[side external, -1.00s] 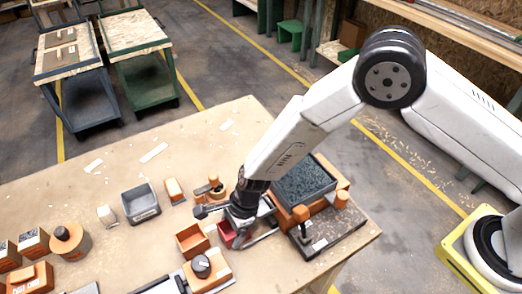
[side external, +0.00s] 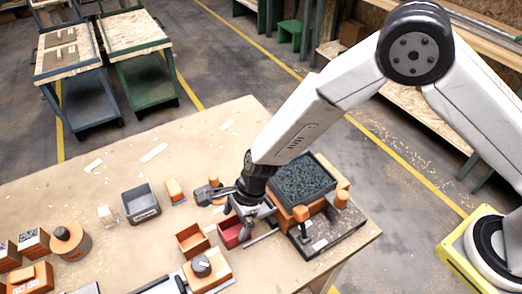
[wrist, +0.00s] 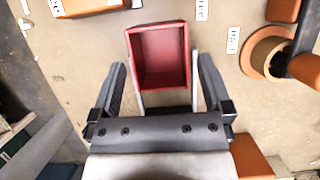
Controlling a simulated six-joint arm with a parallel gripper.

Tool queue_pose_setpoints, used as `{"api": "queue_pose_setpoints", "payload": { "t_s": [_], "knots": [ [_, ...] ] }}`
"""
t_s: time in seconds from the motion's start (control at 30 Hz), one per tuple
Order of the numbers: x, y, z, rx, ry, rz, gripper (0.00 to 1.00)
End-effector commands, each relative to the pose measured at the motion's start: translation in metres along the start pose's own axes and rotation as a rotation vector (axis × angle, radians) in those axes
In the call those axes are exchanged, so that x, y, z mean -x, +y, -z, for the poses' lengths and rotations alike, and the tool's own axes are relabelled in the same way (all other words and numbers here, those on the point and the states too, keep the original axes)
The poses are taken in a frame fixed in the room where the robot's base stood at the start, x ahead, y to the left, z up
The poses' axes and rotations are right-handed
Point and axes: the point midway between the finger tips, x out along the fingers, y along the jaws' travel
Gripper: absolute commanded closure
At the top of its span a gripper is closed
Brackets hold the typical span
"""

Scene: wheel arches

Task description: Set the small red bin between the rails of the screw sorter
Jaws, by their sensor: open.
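The small red bin (side external: 231,236) sits upright and empty beside the orange frame of the screw sorter (side external: 318,204), whose hopper is full of dark screws. In the wrist view the red bin (wrist: 162,58) lies just beyond my fingertips. Pale rails (wrist: 194,82) show along both sides of its near part, so it appears to sit between them; a rail (side external: 262,237) also shows in the side view. My gripper (side external: 238,207) is open and empty above the bin, its fingers (wrist: 162,72) apart. Contact between bin and rails cannot be made out.
An orange bin (side external: 192,240) stands close left of the red one. An orange box with a dark knob (side external: 205,268) is in front. A grey bin (side external: 141,204) and small orange parts stand further left.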

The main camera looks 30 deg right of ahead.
Motion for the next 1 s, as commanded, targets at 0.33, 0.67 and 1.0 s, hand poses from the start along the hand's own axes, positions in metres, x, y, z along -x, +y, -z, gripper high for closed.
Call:
{"api": "queue_pose_setpoints", "payload": {
  "t_s": [0.33,0.67,1.0],
  "knots": [
    [0.032,0.0,0.0,0.0,0.0,0.0,0.0],
    [0.037,0.001,0.0,0.007,0.001,0.0,0.0],
    [0.049,0.005,-0.006,0.289,0.026,0.022,0.0]
  ]
}}
